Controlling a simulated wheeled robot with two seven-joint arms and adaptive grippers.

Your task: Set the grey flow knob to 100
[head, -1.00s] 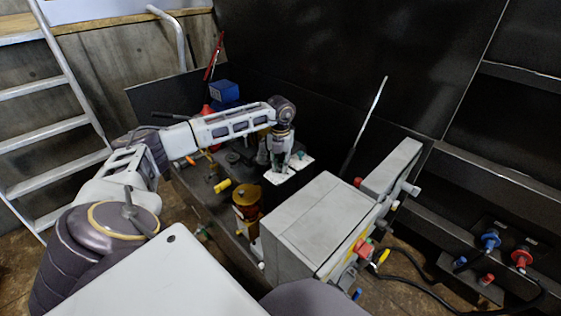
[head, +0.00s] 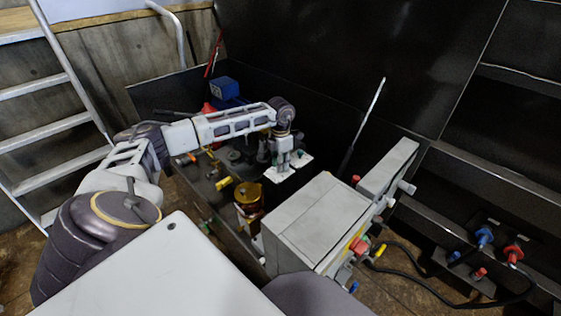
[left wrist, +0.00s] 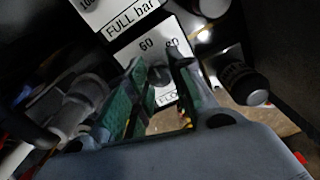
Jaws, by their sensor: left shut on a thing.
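The grey flow knob (left wrist: 160,76) shows in the left wrist view, on a white dial plate (left wrist: 148,48) with "60", another number beside it and part of a "FLO" label. My left gripper (left wrist: 158,88) has its green-padded fingers on either side of the knob and is shut on it. The fingers hide part of the dial, and I cannot read the setting. In the head view my left gripper (head: 283,163) points down at white plates (head: 302,160) on the machine; the knob is hidden there. My right gripper is not in view.
A "FULL bar" plate (left wrist: 130,22) is beside the dial. A black cylindrical fitting (left wrist: 244,84) stands close to the right of the fingers. In the head view, a grey control box (head: 318,218), a brass-coloured cylinder (head: 248,196) and a blue box (head: 224,88) surround the arm.

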